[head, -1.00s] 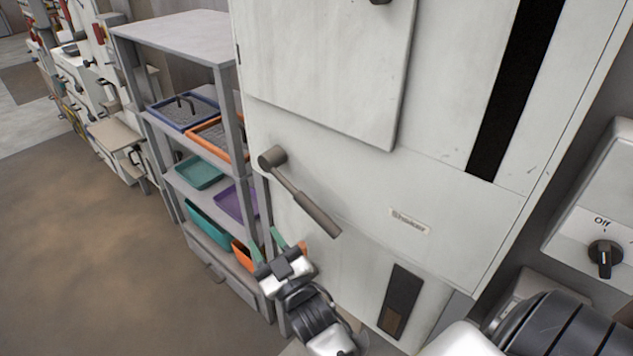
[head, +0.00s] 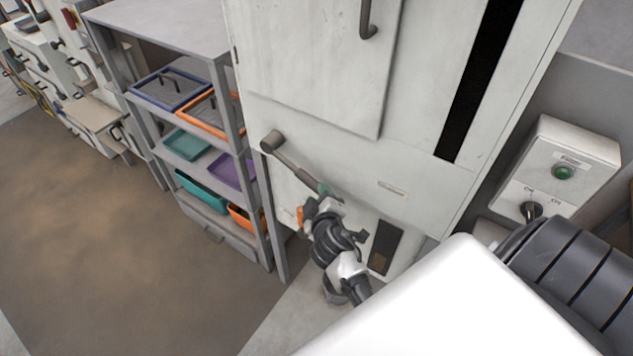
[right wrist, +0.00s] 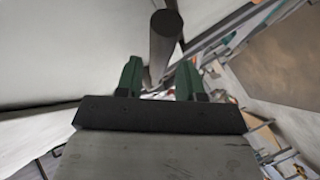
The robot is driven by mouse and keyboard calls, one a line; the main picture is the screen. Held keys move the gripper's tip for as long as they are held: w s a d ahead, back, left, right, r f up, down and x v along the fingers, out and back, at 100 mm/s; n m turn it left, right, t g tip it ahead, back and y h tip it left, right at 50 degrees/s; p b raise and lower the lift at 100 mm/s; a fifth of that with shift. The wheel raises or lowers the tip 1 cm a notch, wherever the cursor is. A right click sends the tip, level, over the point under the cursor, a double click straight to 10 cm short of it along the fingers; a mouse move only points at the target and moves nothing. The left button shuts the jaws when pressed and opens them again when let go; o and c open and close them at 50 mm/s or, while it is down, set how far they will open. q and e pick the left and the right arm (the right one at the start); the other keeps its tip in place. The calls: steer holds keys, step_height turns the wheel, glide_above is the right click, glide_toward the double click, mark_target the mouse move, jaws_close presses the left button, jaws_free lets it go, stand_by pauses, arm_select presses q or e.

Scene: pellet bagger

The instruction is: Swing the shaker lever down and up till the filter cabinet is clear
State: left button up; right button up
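The shaker lever (head: 294,166) is a grey-brown bar on a round pivot on the front of the white filter cabinet (head: 330,155). It slants down to the right. My right gripper (head: 312,202) is at the lever's lower end, with one finger overlapping it in the head view. In the right wrist view its two green fingers (right wrist: 159,80) are apart, and the lever (right wrist: 165,45) stands in line with the gap between them. I cannot tell whether they touch it. A dark narrow window (head: 385,247) is low on the cabinet, brownish at its bottom. My left gripper is not in view.
A grey shelf rack (head: 228,120) with coloured trays stands close left of the cabinet. A control box (head: 560,165) with a green button and a black knob is at the right. Open brown floor (head: 110,240) lies at the left.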

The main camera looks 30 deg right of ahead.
steer(key=shift+p+x, duration=0.3)
steer(key=shift+x, duration=2.05)
jaws_close()
